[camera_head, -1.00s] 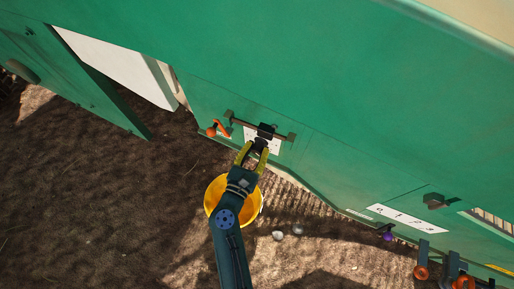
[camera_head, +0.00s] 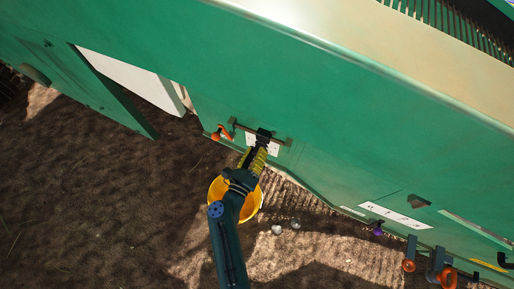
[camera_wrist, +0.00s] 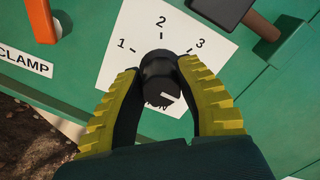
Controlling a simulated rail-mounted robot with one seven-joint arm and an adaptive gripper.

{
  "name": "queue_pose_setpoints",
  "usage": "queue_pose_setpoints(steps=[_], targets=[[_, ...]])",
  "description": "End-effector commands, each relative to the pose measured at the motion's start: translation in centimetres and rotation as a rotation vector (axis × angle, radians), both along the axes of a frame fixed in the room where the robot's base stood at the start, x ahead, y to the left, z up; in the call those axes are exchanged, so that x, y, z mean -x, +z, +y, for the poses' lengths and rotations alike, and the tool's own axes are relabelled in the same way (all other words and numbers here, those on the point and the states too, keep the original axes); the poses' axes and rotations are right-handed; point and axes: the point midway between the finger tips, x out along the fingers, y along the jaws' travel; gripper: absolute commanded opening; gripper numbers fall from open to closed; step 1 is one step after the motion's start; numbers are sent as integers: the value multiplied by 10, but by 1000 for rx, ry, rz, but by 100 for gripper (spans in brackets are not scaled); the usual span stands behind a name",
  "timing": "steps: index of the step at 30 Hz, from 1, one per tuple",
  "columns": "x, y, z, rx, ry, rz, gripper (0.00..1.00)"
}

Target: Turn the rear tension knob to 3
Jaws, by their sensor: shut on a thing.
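The rear tension knob is a black round knob (camera_wrist: 158,75) on a white dial card (camera_wrist: 205,45) marked 1, 2 and 3. My gripper (camera_wrist: 160,95) is shut on the knob, with one yellow ribbed finger on each side. In the head view my gripper (camera_head: 258,148) reaches the card (camera_head: 272,142) on the green machine. The fingers and knob partly cover the lettering below the dial.
An orange clamp handle (camera_wrist: 40,18) is left of the dial, beside a CLAMP label (camera_wrist: 22,60). A dark bar (camera_head: 280,140) runs above the card. Another numbered card (camera_head: 395,216) and orange knobs (camera_head: 408,266) are at right.

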Motion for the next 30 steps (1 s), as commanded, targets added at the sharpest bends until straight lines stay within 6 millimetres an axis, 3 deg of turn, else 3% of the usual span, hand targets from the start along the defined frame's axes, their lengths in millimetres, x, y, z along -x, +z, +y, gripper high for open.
queue_pose_setpoints(steps=[30], targets=[[0,-4,1,859,3,373,0]])
